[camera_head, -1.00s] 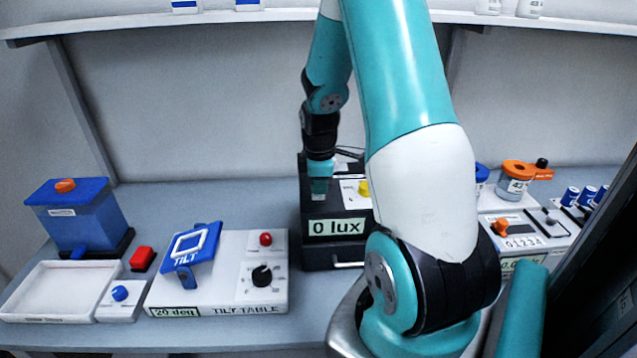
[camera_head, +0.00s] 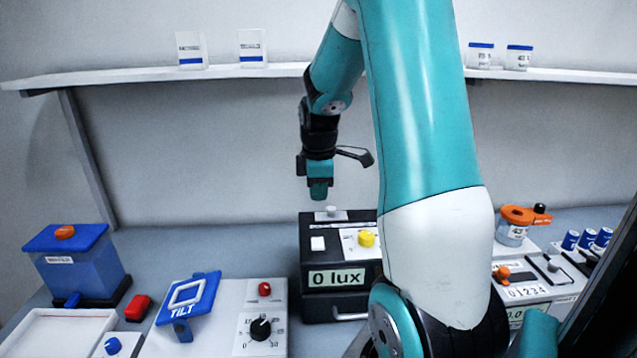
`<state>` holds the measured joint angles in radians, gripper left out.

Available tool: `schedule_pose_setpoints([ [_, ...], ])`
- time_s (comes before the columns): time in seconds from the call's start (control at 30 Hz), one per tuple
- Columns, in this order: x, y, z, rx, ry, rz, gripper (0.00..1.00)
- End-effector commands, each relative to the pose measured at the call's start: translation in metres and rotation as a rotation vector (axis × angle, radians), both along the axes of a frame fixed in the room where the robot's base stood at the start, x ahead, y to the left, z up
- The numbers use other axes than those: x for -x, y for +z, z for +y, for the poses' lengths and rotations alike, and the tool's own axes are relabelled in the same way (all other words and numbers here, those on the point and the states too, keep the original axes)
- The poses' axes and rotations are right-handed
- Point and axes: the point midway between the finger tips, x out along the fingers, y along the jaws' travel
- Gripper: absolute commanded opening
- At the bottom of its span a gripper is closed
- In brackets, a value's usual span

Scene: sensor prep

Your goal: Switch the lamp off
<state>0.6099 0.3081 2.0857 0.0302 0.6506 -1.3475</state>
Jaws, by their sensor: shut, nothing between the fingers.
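A black box (camera_head: 311,264) stands at the back middle of the bench. Its front display (camera_head: 337,277) reads "0 lux". On its top are a white square button (camera_head: 317,243), a yellow knob (camera_head: 366,238) on a white panel, and a small grey knob (camera_head: 332,211) toward the back. My gripper (camera_head: 318,197) is shut and empty, pointing down above the back of the box, just above and left of the grey knob in the picture. It appears clear of the box. Nothing I see is labelled as a lamp. My arm hides the box's right side.
A tilt table (camera_head: 220,335) with a blue plate stands front left, beside a red block (camera_head: 138,308) and a blue tank (camera_head: 78,268). An orange-lidded jar (camera_head: 512,229) and a counter unit stand right. A shelf (camera_head: 150,77) runs behind. Air around my gripper is free.

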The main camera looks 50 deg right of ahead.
Motion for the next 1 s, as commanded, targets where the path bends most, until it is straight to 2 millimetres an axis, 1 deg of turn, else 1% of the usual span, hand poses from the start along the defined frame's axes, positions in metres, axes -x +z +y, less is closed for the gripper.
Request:
schedule_pose_setpoints([
  [0.03, -0.001, 0.007, -0.001, 0.003, 0.000, -0.004, 0.00],
  [0.13, -0.002, 0.019, -0.003, 0.002, 0.000, -0.003, 0.00],
  [0.3, -0.002, 0.028, -0.003, -0.001, 0.001, 0.001, 0.00],
  [0.9, -0.003, 0.028, -0.002, -0.001, 0.001, 0.001, 0.00],
  [0.97, -0.004, 0.028, 0.004, -0.005, 0.002, -0.004, 0.00],
  [1.0, -0.006, 0.028, 0.012, -0.010, 0.003, -0.010, 0.00],
])
